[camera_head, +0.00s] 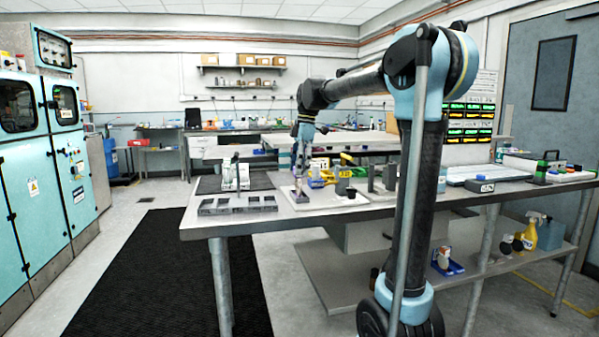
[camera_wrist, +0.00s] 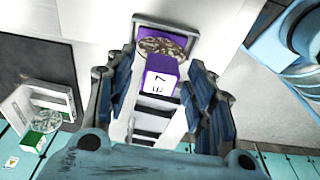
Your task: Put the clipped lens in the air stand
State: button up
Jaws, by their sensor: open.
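In the wrist view, a purple clip (camera_wrist: 161,75) marked "E7" carries a round, mottled grey lens (camera_wrist: 165,46). The lens lies over a purple-edged opening in a pale stand or panel with dark slots below it. My gripper (camera_wrist: 163,62) is open, with one finger on each side of the purple clip. I cannot tell whether either finger touches it. In the head view my gripper (camera_head: 300,183) is low over the bench, and the clip there is too small to make out. I cannot tell which stand is the air stand.
A green clip (camera_wrist: 32,142) with a similar lens (camera_wrist: 47,121) is at the left of the wrist view.

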notch_tip(320, 180, up, 11)
jog(key=d, duration=0.1)
jog(key=shift+w+d, duration=0.25)
jog(key=shift+d, duration=0.05)
jog(key=s+d+f+m+t, duration=0.2)
jog(key=s+d+f+m, duration=1)
jog(key=s+f, duration=0.5)
jog(key=s+d+f+m+h, duration=0.1)
jog(key=s+d+f+m, duration=0.3)
jog(key=s+f, duration=0.3)
jog(key=s+d+f+m, duration=0.3)
jog(key=s+f+m, duration=0.2)
jog(key=f, duration=1)
jog(key=s, duration=0.3)
jog(key=shift+s+d+t+h, duration=0.15)
jog(key=shift+d+t+h, duration=0.25)
jog(key=shift+w+f, duration=0.2)
jog(key=shift+w, duration=0.25)
